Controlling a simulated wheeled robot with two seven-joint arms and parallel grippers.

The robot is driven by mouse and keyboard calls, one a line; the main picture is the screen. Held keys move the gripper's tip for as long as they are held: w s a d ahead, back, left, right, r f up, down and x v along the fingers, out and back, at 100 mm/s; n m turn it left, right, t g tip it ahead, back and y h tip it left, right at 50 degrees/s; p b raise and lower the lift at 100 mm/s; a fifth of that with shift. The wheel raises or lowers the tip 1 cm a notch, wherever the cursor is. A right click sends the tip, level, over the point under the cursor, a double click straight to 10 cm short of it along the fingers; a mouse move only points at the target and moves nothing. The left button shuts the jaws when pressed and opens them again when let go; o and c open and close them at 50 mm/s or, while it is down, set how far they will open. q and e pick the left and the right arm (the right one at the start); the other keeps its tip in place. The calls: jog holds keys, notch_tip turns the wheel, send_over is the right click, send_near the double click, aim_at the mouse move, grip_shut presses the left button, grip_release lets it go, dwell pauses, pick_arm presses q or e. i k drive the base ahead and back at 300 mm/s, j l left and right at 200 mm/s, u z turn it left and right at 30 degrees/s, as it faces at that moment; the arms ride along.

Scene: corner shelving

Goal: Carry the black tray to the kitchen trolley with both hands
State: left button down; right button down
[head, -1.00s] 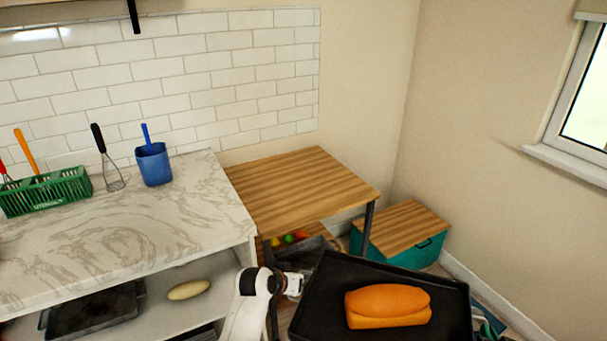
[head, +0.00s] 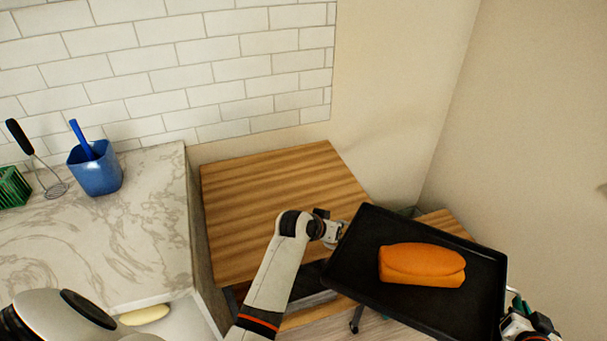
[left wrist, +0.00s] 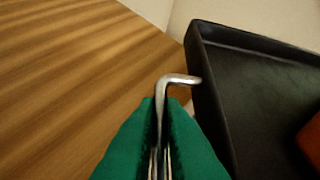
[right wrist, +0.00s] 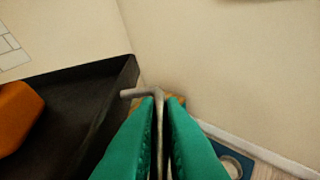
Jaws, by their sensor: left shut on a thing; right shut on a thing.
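The black tray (head: 350,265) carries an orange-brown loaf (head: 422,264) and hangs in the air, tilted in the head view. The wood-topped trolley (head: 275,195) stands left of it; the tray overlaps its right front edge in the picture. My left gripper (head: 335,232) is shut on the tray's metal handle at its left side, also seen in the left wrist view (left wrist: 162,110). My right gripper (head: 512,308) is shut on the opposite handle, seen in the right wrist view (right wrist: 158,105). The trolley's lower part is mostly hidden by my left arm and the tray.
A marble counter (head: 130,240) stands left of the trolley, with a blue cup (head: 95,170), a whisk (head: 40,160) and a green basket (head: 12,188). A wood-topped chest (head: 446,222) sits behind the tray by the wall. The trolley's top is bare.

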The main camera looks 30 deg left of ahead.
aim_at(293, 192)
jog(key=i+u, duration=0.15)
jog(key=i, duration=0.45)
jog(key=i+l+u, duration=0.2)
jog(key=i, duration=0.35)
jog(key=u, duration=1.25)
